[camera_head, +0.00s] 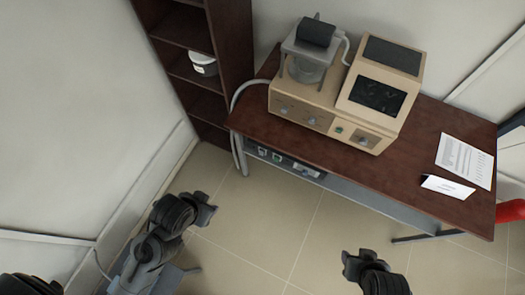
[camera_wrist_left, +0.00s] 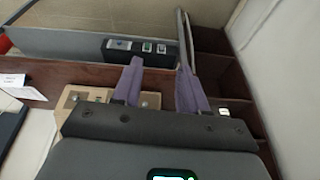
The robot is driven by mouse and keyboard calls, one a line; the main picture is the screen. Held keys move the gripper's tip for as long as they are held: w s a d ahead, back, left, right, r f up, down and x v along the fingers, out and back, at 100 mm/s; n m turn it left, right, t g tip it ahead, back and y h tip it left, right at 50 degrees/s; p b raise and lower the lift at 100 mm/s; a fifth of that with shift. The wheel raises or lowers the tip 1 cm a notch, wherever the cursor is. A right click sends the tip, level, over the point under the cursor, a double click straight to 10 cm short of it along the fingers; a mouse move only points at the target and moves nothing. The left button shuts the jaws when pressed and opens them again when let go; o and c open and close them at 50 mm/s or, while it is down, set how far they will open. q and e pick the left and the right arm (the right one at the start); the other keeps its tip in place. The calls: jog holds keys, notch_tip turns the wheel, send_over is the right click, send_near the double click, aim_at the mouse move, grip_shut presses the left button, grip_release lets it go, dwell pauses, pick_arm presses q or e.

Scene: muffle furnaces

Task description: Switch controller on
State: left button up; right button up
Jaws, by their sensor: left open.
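A beige muffle furnace unit (camera_head: 378,95) stands on the brown table, with a lower beige control section (camera_head: 300,108) bearing small knobs on its left. A dark strip with several small switches or sockets (camera_head: 285,160) is fixed under the table's front edge. The strip also shows in the left wrist view (camera_wrist_left: 140,47), and part of the beige panel (camera_wrist_left: 100,94) shows behind my gripper body. My left gripper (camera_head: 205,208) is in front of and below the table's left end, apart from the strip. Its two purple fingers (camera_wrist_left: 160,85) are spread with nothing between them. My right gripper (camera_head: 362,262) is over the floor; its jaws are unclear.
A dark shelf (camera_head: 230,50) with a white tub (camera_head: 203,64) stands left of the table (camera_head: 410,155). A grey hose (camera_head: 237,128) runs down the table's left end. Papers (camera_head: 465,162) lie on the right. A red object (camera_head: 511,211) is at the right edge. The floor (camera_head: 290,215) in front is clear.

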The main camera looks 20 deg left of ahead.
pick_arm(q)
jog(key=shift+s, duration=0.25)
pick_arm(e)
jog(key=shift+s+f, duration=0.1)
jog(key=shift+s, duration=0.2)
pick_arm(q)
jog(key=shift+w, duration=0.1)
pick_arm(e)
jog(key=shift+w, duration=0.1)
